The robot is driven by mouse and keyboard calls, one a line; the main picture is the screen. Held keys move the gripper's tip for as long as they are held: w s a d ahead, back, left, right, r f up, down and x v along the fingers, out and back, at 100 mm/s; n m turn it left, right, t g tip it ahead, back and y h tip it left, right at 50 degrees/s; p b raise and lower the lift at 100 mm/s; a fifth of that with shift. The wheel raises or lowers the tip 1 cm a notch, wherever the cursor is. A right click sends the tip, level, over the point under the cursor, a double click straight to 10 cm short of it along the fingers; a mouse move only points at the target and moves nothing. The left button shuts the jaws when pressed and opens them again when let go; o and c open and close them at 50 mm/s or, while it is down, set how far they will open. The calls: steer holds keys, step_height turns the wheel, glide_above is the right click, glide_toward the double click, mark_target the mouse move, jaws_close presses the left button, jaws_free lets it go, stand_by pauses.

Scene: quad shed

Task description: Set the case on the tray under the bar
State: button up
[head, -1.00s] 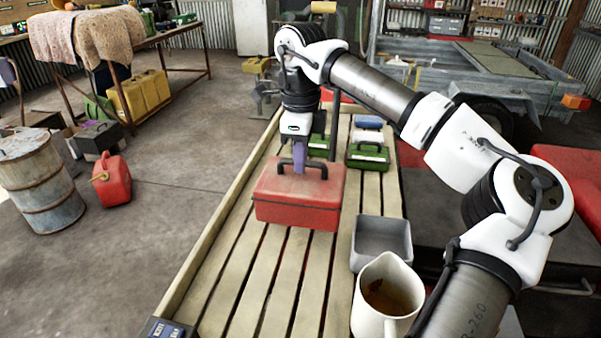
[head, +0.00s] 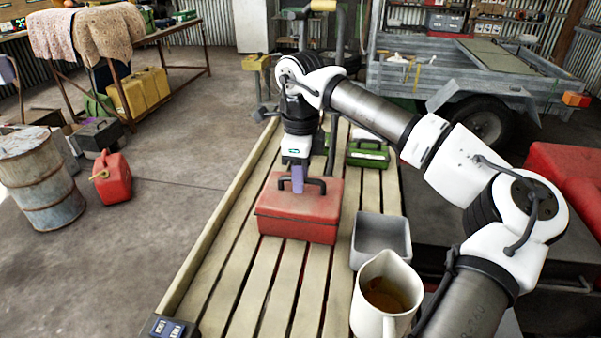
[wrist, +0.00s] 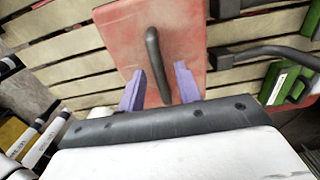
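The red case (head: 298,215) with a dark arched handle sits on the slatted wooden bench (head: 255,285). My gripper (head: 297,180) points down at the handle in the head view. In the wrist view, the purple fingers of my gripper (wrist: 160,88) stand apart on either side of the handle (wrist: 153,55), with small gaps. The red lid (wrist: 185,35) lies below them. A dark bar (head: 333,145) rises behind the case; it seems to show in the wrist view too (wrist: 265,52). I cannot tell for sure which surface is the tray.
A grey open bin (head: 380,265) and a white pitcher (head: 372,325) stand right of the red case. A small dark box (head: 168,328) is at the bench's front left.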

step_height(320, 180, up, 12)
steer(key=b, duration=0.1)
steer(key=shift+r, duration=0.15)
stand_by(0.4)
